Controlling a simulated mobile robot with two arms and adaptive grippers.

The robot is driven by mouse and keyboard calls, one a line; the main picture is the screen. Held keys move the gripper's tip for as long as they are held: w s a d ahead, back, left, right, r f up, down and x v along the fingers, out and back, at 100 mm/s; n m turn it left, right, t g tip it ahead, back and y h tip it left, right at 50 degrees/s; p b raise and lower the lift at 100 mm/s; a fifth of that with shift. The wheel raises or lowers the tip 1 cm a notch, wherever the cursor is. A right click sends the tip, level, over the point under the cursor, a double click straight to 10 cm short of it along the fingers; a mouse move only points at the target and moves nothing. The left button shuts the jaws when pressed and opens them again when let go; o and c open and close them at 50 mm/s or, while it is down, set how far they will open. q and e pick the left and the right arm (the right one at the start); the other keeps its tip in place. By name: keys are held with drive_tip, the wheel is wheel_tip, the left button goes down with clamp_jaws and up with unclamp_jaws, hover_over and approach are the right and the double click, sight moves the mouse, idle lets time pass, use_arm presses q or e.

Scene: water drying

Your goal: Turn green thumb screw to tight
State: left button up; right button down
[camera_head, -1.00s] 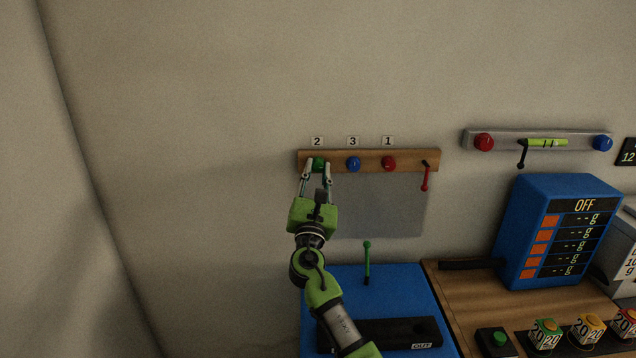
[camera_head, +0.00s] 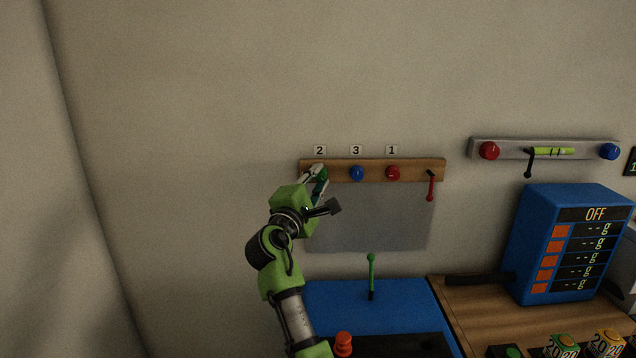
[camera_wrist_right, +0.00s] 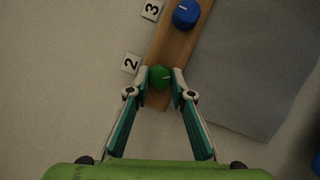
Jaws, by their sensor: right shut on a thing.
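The green thumb screw (camera_wrist_right: 160,78) sits on the wooden strip under the label 2. In the right wrist view it is between my right gripper's fingertips (camera_wrist_right: 160,76), which are shut on it from both sides. My left gripper is not in view.
A blue knob (camera_head: 356,173) and a red knob (camera_head: 392,173) are to the right on the strip. A red lever (camera_head: 431,187) hangs at its right end. Below stand a green lever (camera_head: 371,275) and a blue scale box (camera_head: 540,240). The wall left of the arm is clear.

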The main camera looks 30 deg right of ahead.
drive_tip(key=m, duration=0.3)
drive_tip(key=shift+r+g+y+p, duration=0.15)
drive_tip(key=shift+g+y+p, duration=0.15)
drive_tip(key=shift+g, duration=0.1)
drive_tip(key=shift+r+m+g+y+p, duration=0.1)
drive_tip(key=shift+m+g+y+p, duration=0.35)
drive_tip(key=shift+m, duration=0.75)
drive_tip(key=m+y+p, duration=0.2)
drive_tip(key=m+p, duration=0.1)
drive_tip(key=m, duration=0.1)
drive_tip(key=shift+r+p, duration=0.2)
drive_tip(key=shift+p, duration=0.1)
drive_tip(key=m+y+p, duration=0.1)
drive_tip(key=m+p, duration=0.1)
drive_tip(key=m+y+p, duration=0.2)
drive_tip(key=m+p, duration=0.1)
drive_tip(key=shift+s+d+r+m+t, duration=0.1)
drive_tip(key=shift+s+d+m+t, duration=0.1)
drive_tip(key=shift+m+t, duration=0.15)
drive_tip(key=m+y+p, duration=0.1)
drive_tip(key=m+p, duration=0.1)
drive_tip(key=shift+t+y+p, duration=0.3)
drive_tip(key=shift+t+y, duration=0.05)
drive_tip(key=shift+t, duration=0.05)
drive_tip(key=shift+d+f+m+t+y+p, duration=0.2)
drive_tip(key=shift+m+t+y+p, duration=0.2)
drive_tip(key=shift+m+y+p, duration=0.45)
drive_tip(key=shift+a+f+m, duration=0.1)
drive_tip(key=shift+m, duration=0.2)
